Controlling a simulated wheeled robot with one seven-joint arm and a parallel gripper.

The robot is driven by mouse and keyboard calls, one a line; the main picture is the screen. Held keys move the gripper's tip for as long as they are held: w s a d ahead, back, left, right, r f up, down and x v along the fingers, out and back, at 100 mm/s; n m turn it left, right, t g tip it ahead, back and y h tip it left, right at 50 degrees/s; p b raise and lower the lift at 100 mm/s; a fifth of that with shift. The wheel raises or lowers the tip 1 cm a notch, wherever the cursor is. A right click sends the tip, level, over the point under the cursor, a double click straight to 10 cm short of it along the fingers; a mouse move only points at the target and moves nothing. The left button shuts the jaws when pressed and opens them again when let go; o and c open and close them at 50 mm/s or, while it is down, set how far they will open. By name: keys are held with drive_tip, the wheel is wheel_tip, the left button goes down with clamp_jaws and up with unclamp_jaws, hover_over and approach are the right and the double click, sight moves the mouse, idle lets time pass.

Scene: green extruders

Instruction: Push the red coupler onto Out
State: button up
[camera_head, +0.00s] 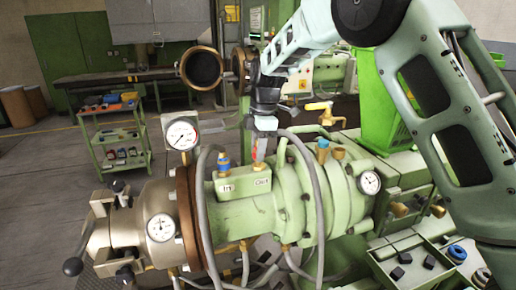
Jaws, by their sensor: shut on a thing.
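My gripper (262,146) points down above the Out side of a small green block (242,189) on the green extruder barrel (285,208). It is shut on the red coupler (257,156), of which only a small red part shows between the fingers. The coupler is over the Out label (262,183); whether it touches the port there I cannot tell. A blue coupler (223,159) stands upright on a brass fitting above the In label (226,190), left of my gripper.
Grey hoses (205,215) loop around the barrel on both sides of the block. A gauge (182,134) stands at left and a yellow-handled valve (320,107) behind right. A tray (425,262) with small dark parts is at lower right.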

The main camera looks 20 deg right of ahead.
drive_tip(key=shift+f, duration=0.15)
drive_tip(key=shift+f+b, duration=0.4)
drive_tip(key=shift+f, duration=0.1)
idle(0.8)
drive_tip(key=o, duration=1.1)
drive_tip(key=shift+o, duration=0.2)
drive_tip(key=shift+r+p, duration=2.8)
drive_tip(key=shift+r, duration=1.25)
